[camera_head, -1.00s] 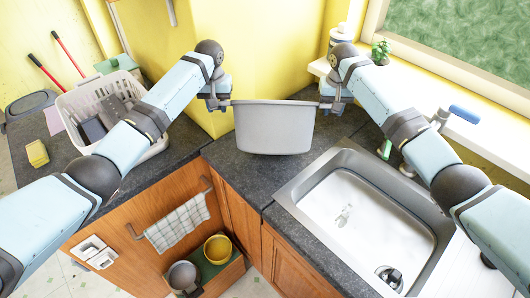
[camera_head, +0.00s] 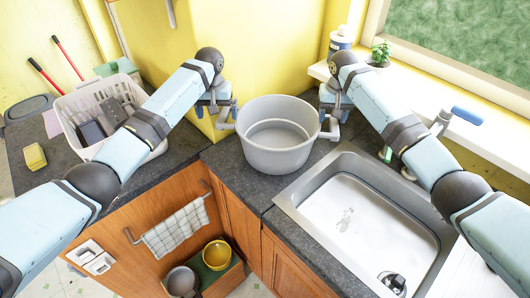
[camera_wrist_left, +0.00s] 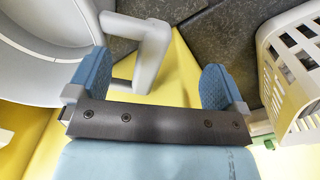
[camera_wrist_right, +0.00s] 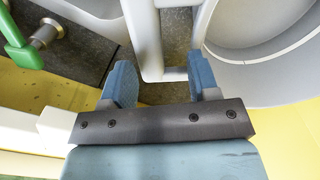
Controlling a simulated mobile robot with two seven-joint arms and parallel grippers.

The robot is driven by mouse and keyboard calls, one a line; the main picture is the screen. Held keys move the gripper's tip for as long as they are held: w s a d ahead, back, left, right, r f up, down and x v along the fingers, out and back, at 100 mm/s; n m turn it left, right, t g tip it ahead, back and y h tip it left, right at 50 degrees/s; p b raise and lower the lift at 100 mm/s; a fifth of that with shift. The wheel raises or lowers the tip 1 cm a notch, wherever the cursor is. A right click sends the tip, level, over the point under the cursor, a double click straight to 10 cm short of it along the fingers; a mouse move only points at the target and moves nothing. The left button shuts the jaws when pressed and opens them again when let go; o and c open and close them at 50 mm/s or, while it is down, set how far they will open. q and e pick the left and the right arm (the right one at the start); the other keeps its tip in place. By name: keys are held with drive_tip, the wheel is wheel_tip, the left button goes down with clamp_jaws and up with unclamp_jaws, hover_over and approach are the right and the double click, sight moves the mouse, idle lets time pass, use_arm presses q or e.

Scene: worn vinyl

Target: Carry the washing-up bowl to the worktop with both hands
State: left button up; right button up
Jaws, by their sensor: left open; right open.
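The grey washing-up bowl (camera_head: 266,158) stands upright on the dark worktop (camera_head: 232,178) in the corner, left of the sink. Its open top faces up and it looks empty. My left gripper (camera_head: 222,112) is open at the bowl's left handle; in the left wrist view the handle (camera_wrist_left: 150,45) reaches between the spread fingers (camera_wrist_left: 155,85), nearer one finger. My right gripper (camera_head: 334,114) is open at the right handle; in the right wrist view that handle (camera_wrist_right: 146,40) lies between the fingers (camera_wrist_right: 162,80). Whether any finger touches a handle is unclear.
The steel sink (camera_head: 300,190) lies just right of the bowl. A white basket (camera_head: 75,135) with dark items and a yellow sponge (camera_head: 34,157) are on the left worktop. A bottle (camera_head: 340,42) and plant (camera_head: 381,52) stand on the sill behind my right arm.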

use_arm(q)
wheel_tip(320, 180, up, 12)
idle(0.4)
drive_tip(key=shift+a, duration=0.1)
use_arm(e)
drive_tip(key=shift+o, duration=0.4)
drive_tip(key=o, duration=0.7)
wheel_tip(320, 180, up, 12)
